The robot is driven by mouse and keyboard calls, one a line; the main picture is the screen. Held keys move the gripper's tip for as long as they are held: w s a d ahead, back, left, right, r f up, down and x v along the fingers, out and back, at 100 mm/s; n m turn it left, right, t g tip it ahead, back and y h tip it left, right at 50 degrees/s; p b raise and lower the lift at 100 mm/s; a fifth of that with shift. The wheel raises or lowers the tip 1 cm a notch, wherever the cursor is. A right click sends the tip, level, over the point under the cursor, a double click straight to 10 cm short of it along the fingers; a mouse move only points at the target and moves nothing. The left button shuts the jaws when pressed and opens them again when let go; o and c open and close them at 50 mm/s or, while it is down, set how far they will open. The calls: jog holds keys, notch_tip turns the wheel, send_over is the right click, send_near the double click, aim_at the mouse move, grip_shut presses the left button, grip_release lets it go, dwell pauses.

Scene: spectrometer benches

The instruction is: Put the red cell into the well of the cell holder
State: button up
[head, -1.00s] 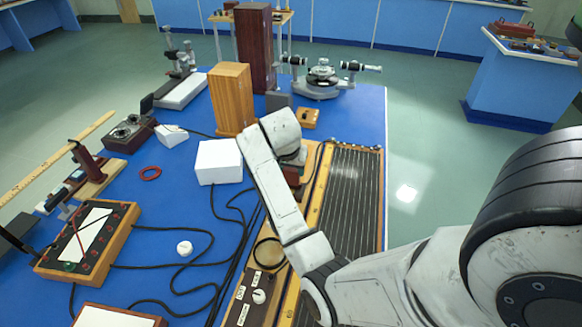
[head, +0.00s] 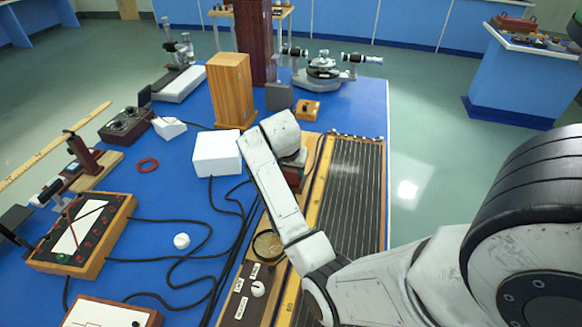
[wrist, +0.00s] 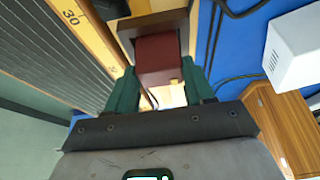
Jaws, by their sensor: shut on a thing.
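The red cell (wrist: 158,54) is a dark red block in the wrist view, between the two green fingers of my gripper (wrist: 160,80). The fingers are shut on its sides. Just beyond the cell is a dark brown block (wrist: 127,32), which may be the cell holder. I cannot see its well, or tell whether the cell is inside it or only in front of it. In the head view my arm hides the fingers; a dark reddish piece (head: 291,176) shows beside the wrist, and I cannot tell which thing it is.
A ruled board (head: 352,200) lies close by on the blue bench, right of the wrist. A white box (head: 217,154) and a wooden block (head: 232,90) stand to the left and behind.

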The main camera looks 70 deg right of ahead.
jog(key=o, duration=1.2)
jog(key=shift+r, duration=0.1)
jog(key=v, duration=1)
jog(key=shift+a+r, duration=0.2)
jog(key=shift+r, duration=0.05)
jog(key=shift+s, duration=0.15)
